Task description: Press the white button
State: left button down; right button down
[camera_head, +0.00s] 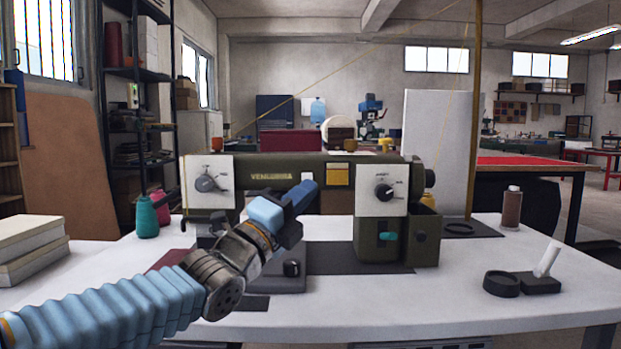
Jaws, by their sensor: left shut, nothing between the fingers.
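My left gripper (305,193) reaches in from the left, blue and shut, with nothing held. Its tip shows in front of the olive-green sewing machine (290,162). I cannot tell how far it is from the machine. The machine has white panels with black dials, a yellow plate and a teal knob (388,236). A black knob (291,268) stands on the dark base below the gripper. My right gripper is not in view.
The white table (400,312) is clear along its front right. A black stand with a tilted white stick (547,261) and a black ring-shaped dish (501,284) stand at the right. Teal and pink thread cones (147,216) stand at the left.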

pick_arm(q)
jog(key=w+p, duration=0.6)
jog(key=w, duration=0.2)
jog(key=shift+w, duration=0.4)
jog(key=shift+w, duration=0.1)
dwell(1.7)
jog(key=shift+w, duration=0.3)
